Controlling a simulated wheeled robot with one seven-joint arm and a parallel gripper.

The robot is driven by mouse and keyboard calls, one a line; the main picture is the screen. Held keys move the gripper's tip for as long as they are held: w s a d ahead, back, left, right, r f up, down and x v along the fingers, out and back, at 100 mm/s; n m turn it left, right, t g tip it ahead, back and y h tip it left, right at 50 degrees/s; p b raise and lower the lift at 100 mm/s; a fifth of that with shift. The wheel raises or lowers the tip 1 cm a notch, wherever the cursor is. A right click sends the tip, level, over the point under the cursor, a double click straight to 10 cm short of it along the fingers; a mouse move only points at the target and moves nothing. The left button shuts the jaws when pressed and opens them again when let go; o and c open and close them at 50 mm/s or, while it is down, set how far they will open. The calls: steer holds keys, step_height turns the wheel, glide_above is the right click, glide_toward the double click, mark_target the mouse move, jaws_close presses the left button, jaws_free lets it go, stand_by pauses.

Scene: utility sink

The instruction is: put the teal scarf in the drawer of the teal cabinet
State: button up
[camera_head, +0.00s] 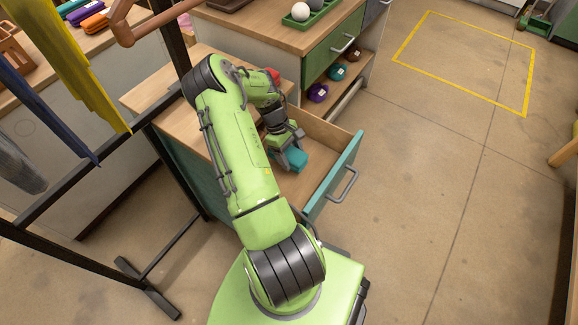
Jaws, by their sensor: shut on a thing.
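The teal cabinet (192,176) stands at centre left with a wooden top. Its drawer (332,187) is pulled open, with a teal front and a grey handle. My gripper (289,151) reaches down into the open drawer area and is shut on the teal scarf (293,160). The scarf is a folded teal bundle, low within the drawer's outline. I cannot tell whether it touches the drawer's bottom. My arm hides part of the cabinet and the drawer's near side.
A dark rack (63,198) with hanging cloths (72,55) stands at the left. Behind the drawer, a green-fronted cabinet (333,45) has shelves with rolled items (318,92) and a green tray (308,18) on top. The floor to the right is clear, with a yellow outlined square (464,58).

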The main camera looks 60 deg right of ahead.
steer(key=shift+f+b, duration=0.75)
steer(key=shift+f, duration=1.6)
steer(key=o, duration=1.1)
steer(key=p+v, duration=0.3)
steer(key=v, duration=0.9)
steer(key=shift+w+r+p, duration=0.1)
steer(key=shift+r+p, duration=0.1)
steer(key=shift+p, duration=0.1)
